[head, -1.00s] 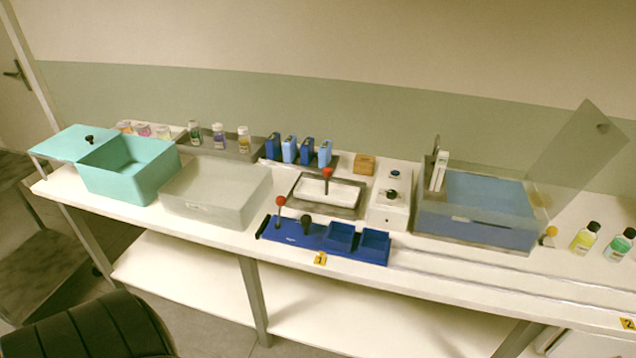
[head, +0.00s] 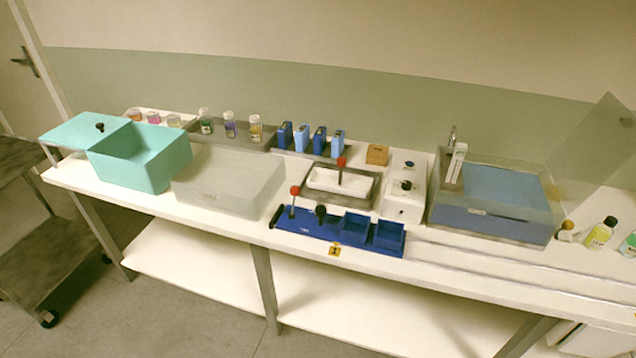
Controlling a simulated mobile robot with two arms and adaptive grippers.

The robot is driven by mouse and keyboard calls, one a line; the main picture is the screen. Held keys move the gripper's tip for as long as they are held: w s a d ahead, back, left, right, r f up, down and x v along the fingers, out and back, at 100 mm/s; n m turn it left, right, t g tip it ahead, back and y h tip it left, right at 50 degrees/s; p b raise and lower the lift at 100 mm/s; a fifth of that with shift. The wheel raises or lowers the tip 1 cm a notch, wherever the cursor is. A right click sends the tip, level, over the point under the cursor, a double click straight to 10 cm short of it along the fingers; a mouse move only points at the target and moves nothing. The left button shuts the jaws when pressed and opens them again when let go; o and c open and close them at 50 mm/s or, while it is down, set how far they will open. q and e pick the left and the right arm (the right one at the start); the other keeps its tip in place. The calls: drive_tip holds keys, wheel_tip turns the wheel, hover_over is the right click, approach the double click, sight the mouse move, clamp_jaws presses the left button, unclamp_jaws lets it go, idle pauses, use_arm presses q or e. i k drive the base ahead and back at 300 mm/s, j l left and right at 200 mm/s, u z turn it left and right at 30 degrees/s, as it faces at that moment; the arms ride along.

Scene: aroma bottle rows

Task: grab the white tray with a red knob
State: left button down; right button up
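The white tray (head: 326,180) sits in a dark grey frame (head: 311,198) near the middle of the bench. Its red knob (head: 341,162) stands upright on a dark stem above the tray. A second red knob (head: 295,190) tops a lever on the blue base (head: 300,224) in front and to the left. Neither of my grippers shows in the head view.
A teal box (head: 140,160) and a translucent bin (head: 225,185) stand to the left. Blue boxes (head: 302,139) stand behind the tray. A white device (head: 406,190) and a clear case with a blue block (head: 500,190) are to the right. Bottles (head: 601,233) stand far right.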

sight(341, 182)
drive_tip(key=i+j+z, duration=0.45)
drive_tip(key=i+j, duration=0.6)
